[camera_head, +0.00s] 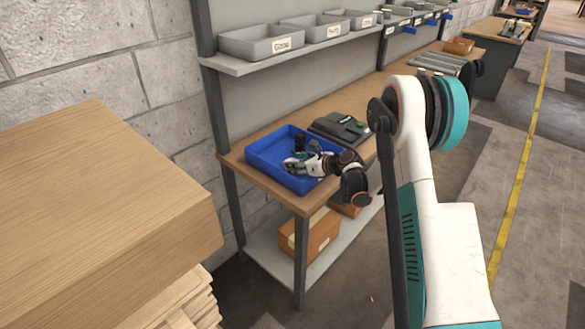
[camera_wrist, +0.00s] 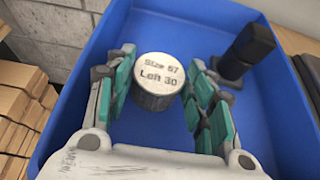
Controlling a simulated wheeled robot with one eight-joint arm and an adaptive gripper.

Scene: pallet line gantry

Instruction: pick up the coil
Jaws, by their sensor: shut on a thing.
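The coil (camera_wrist: 159,80) is a short round cylinder with a grey ribbed side and a pale top reading "Size 57 Left 30". In the wrist view it stands inside a blue tray (camera_wrist: 60,112), between the teal-padded fingers of my gripper (camera_wrist: 160,92). The fingers are shut on its two sides. In the head view my gripper (camera_head: 292,166) reaches down into the blue tray (camera_head: 272,176) from the right. The coil cannot be made out clearly there. Whether it touches the tray floor cannot be told.
A black upright part (camera_wrist: 248,48) stands in the tray right of the coil. The tray sits on a wooden bench (camera_head: 262,121) beside a dark device (camera_head: 340,128). A shelf with grey bins (camera_head: 262,43) hangs above. A large wooden block (camera_head: 100,190) is at the left.

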